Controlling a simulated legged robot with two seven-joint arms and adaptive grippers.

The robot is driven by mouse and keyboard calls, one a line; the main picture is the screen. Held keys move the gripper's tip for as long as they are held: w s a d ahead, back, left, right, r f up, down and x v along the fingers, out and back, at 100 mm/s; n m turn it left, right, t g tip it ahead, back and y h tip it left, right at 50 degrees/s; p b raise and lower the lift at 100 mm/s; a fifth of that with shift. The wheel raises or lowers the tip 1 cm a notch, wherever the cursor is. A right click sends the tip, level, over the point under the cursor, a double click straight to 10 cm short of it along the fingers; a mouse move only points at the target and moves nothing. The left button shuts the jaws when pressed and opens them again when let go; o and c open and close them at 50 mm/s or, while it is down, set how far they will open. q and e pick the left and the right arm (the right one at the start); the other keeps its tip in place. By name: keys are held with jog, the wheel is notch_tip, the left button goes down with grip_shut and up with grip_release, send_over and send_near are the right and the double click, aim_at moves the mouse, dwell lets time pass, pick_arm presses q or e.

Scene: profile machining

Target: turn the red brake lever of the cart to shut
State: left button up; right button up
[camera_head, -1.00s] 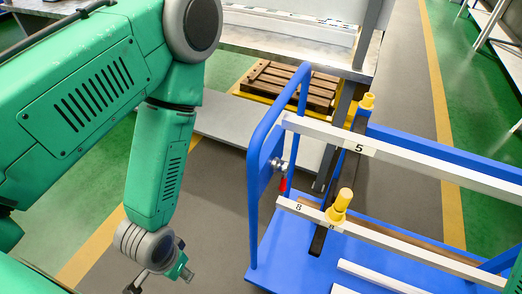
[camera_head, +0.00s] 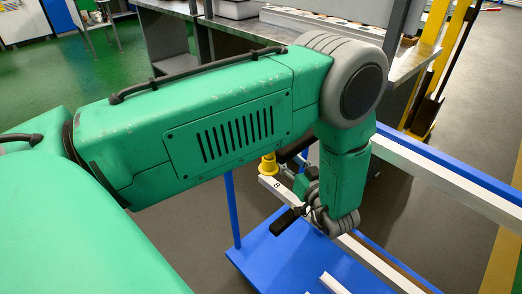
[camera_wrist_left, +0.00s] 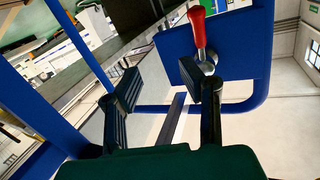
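The red brake lever (camera_wrist_left: 198,27) shows in the left wrist view at the top, right of centre. Its handle points up in that picture from a metal pivot (camera_wrist_left: 208,62) on a blue plate (camera_wrist_left: 238,48) of the cart. My left gripper (camera_wrist_left: 165,97) is open, with nothing between its fingers. Its right finger overlaps the plate just below the pivot; I cannot tell whether it touches. In the head view my left gripper (camera_head: 290,203) is over the blue cart (camera_head: 275,258), beside its white rail. The lever is hidden there. My right gripper is out of view.
A yellow peg (camera_head: 268,166) stands by the cart's white rail (camera_head: 440,180), close to my left forearm. A grey workbench (camera_head: 245,38) stands behind. The blue frame tube (camera_wrist_left: 258,60) borders the plate. Grey floor (camera_head: 180,225) is open left of the cart.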

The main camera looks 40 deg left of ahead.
pick_arm(q)
jog(key=a+n+g+y, duration=0.1)
jog(key=a+g, duration=0.1)
jog(key=a, duration=0.1)
jog(key=a+r+n+g+b, duration=0.1)
jog(key=a+n, duration=0.1)
jog(key=a, duration=0.2)
jog(key=s+a+n+g+y+b, duration=0.1)
jog(key=a+g, duration=0.1)
jog(key=a, duration=0.1)
jog(key=shift+a+r+n+g+y, duration=0.15)
jog(key=shift+a+n+g+y, duration=0.15)
jog(key=shift+a+n, duration=0.1)
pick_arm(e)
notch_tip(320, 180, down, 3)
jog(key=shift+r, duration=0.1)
pick_arm(q)
jog(key=shift+c, duration=0.3)
grip_shut()
